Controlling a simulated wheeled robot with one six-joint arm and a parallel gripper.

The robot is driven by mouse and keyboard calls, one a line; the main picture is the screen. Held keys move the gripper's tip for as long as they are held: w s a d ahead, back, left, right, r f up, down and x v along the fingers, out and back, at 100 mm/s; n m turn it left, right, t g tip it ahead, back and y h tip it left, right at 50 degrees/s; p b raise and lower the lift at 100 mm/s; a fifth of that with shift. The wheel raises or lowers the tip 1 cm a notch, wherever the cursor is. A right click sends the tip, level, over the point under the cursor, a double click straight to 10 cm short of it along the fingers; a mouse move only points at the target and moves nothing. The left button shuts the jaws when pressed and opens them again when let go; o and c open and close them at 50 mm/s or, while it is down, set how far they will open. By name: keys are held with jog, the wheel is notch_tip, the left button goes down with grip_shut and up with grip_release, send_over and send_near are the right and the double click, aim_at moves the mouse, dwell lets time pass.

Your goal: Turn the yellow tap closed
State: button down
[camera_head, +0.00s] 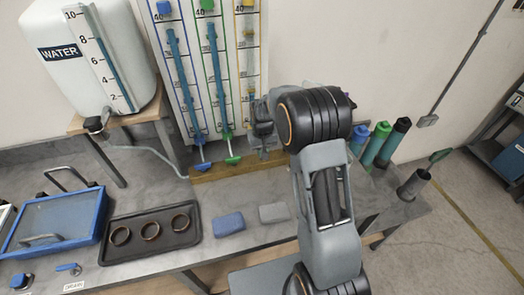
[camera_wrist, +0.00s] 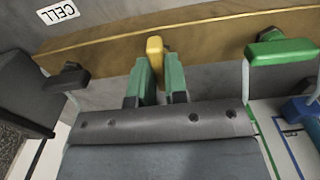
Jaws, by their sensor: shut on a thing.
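The yellow tap (camera_wrist: 154,46) shows in the wrist view as a small yellow handle end at the brass-coloured rail (camera_wrist: 205,33). My gripper (camera_wrist: 155,75) has green fingers, one on each side of the yellow handle, and is shut on it. The rest of the handle is hidden between the fingers. In the head view, my arm and gripper hide the yellow tap, below the yellow-marked tube (camera_head: 249,62) on the wall board.
The green tap (camera_wrist: 282,50) and blue tap (camera_wrist: 305,112) lie to the right in the wrist view. In the head view, a white water tank (camera_head: 75,60), a tray with three rings (camera_head: 150,236) and blue and grey blocks (camera_head: 229,223) are left of my arm.

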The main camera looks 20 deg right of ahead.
jog(key=m+b, duration=0.1)
jog(key=m, duration=0.3)
jog(key=shift+m+b, duration=0.3)
jog(key=shift+m, duration=0.1)
jog(key=m+b, duration=0.1)
jog(key=m, duration=0.3)
jog(key=shift+m, duration=0.3)
jog(key=m, duration=0.4)
jog(key=shift+b, duration=0.35)
jog(key=shift+m, duration=2.1)
jog(key=c, duration=1.1)
grip_release()
jog(key=shift+c, duration=0.2)
notch_tip(320, 180, up, 14)
jog(key=b, duration=0.1)
